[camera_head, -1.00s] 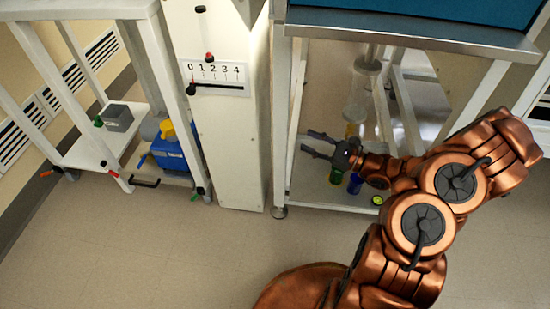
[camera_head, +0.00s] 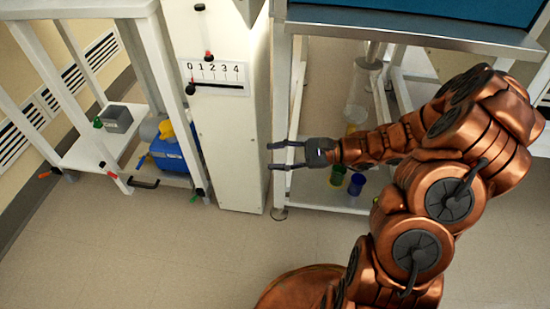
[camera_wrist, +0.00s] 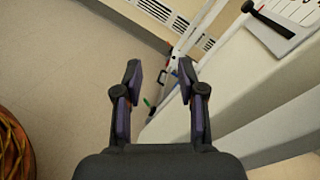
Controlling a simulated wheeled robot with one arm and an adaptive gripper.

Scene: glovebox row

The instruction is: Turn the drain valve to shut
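My gripper (camera_head: 269,156) is open and empty, its two fingers pointing left beside the right edge of the white column (camera_head: 232,150). In the wrist view my gripper (camera_wrist: 160,68) shows nothing between its fingertips but floor and distant frame parts. No label tells which part is the drain valve. At the lower left rack there are a red-tipped handle (camera_head: 46,173), another red-tipped handle (camera_head: 110,173) and a black handle (camera_head: 145,184). A small green-tipped part (camera_head: 98,123) sits near the grey box. All are well left of my gripper.
The column carries a 0 to 4 scale plate (camera_head: 218,70) with a black slider bar. A blue container (camera_head: 168,155) with a yellow top stands left of the column. The front floor is clear.

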